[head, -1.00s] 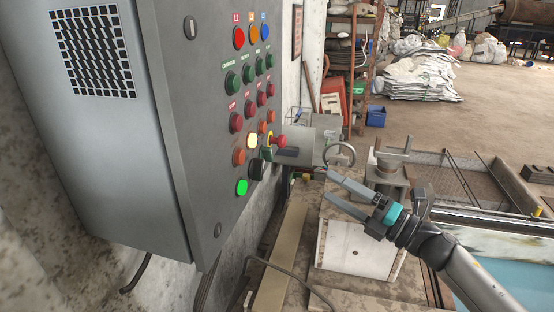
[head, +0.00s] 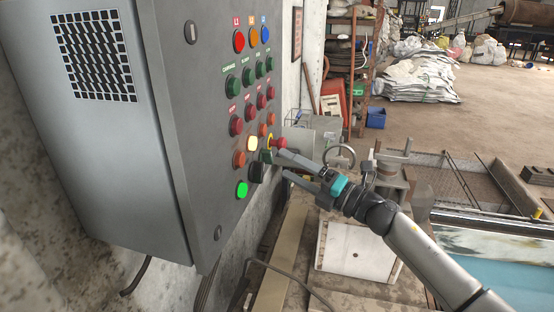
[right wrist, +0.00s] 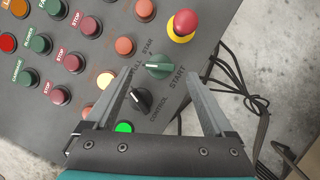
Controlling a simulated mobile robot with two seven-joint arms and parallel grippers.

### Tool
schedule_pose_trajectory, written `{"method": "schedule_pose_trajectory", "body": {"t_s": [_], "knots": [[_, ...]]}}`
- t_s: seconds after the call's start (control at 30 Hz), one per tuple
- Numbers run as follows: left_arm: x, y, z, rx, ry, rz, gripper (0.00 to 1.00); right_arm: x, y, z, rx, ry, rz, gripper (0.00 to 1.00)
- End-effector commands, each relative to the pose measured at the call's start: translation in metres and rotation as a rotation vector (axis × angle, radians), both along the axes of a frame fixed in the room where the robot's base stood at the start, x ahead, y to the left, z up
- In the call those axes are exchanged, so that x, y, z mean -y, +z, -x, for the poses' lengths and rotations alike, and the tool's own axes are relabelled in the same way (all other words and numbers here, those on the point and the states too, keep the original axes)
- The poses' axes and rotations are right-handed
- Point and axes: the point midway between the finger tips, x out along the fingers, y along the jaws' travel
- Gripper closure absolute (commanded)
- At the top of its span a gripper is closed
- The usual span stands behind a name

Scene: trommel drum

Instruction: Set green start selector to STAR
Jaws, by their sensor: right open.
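The green start selector (right wrist: 158,67) is a round knob with a raised grip, on the control panel between the labels FULL, STAR and START. In the right wrist view its grip lies roughly crosswise, with a pale mark at its left end; I cannot tell its exact setting. In the head view the selector (head: 266,157) is small, near the panel's right edge. My right gripper (head: 283,164) is open and empty, its tips just right of the selector. In the right wrist view the open fingers (right wrist: 157,76) straddle the selector, apparently without touching it. My left gripper is out of view.
A red emergency stop on a yellow base (right wrist: 182,25) sits beside the selector. A black control selector (right wrist: 141,100) and a lit green lamp (right wrist: 124,127) are on the other side. Rows of buttons fill the grey cabinet (head: 205,120). Cables (right wrist: 245,95) hang beyond its edge.

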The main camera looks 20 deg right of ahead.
Motion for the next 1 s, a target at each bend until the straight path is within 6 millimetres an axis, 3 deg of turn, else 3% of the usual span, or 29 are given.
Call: {"method": "schedule_pose_trajectory", "body": {"t_s": [0.3,0.73,1.0], "knots": [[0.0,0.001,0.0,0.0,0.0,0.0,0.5,-0.019,0.006,-0.03,0.001,0.0,-0.002,0.12],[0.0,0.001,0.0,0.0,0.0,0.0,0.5,-0.022,0.006,-0.035,-0.001,0.0,0.0,0.12],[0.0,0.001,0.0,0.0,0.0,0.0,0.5,-0.022,0.006,-0.035,-0.001,0.0,0.0,0.42]]}}
